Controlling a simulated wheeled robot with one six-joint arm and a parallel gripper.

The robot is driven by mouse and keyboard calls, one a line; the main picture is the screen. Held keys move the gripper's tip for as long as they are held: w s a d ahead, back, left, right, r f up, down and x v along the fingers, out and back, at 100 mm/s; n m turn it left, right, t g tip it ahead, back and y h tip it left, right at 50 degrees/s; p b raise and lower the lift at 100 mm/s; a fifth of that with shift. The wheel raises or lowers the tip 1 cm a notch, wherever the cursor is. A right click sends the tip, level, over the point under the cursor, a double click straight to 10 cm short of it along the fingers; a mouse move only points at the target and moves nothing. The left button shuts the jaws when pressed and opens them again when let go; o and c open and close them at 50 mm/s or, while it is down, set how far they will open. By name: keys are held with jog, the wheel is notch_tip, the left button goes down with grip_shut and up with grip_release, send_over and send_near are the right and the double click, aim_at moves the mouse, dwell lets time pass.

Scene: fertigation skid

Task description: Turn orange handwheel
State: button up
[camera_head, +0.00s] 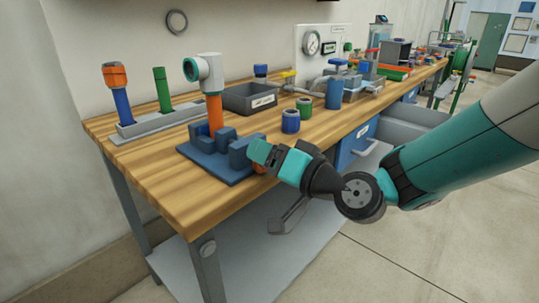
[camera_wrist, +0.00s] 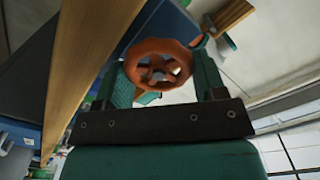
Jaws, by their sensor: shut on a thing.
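The orange handwheel (camera_wrist: 158,64) is a spoked ring facing the wrist camera, between the two teal fingers of my gripper (camera_wrist: 158,78). The fingers are at its left and right rim, and my gripper is shut on it. In the head view my gripper (camera_head: 260,152) is at the front edge of the bench, beside a blue vise (camera_head: 215,160). Only a small orange piece of the handwheel (camera_head: 258,168) shows there, below the fingers; the rest is hidden. An orange pipe with a pale fitting (camera_head: 203,68) stands upright in the vise.
The wooden bench (camera_head: 165,195) runs to the back right. A grey rack (camera_head: 150,125) holds a blue and a green pipe. A dark bin (camera_head: 249,98) and two small cups (camera_head: 291,121) stand behind the vise. A lower shelf (camera_head: 235,260) lies below. The floor at right is clear.

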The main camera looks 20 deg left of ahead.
jog(key=o, duration=0.9)
jog(key=shift+f, duration=0.1)
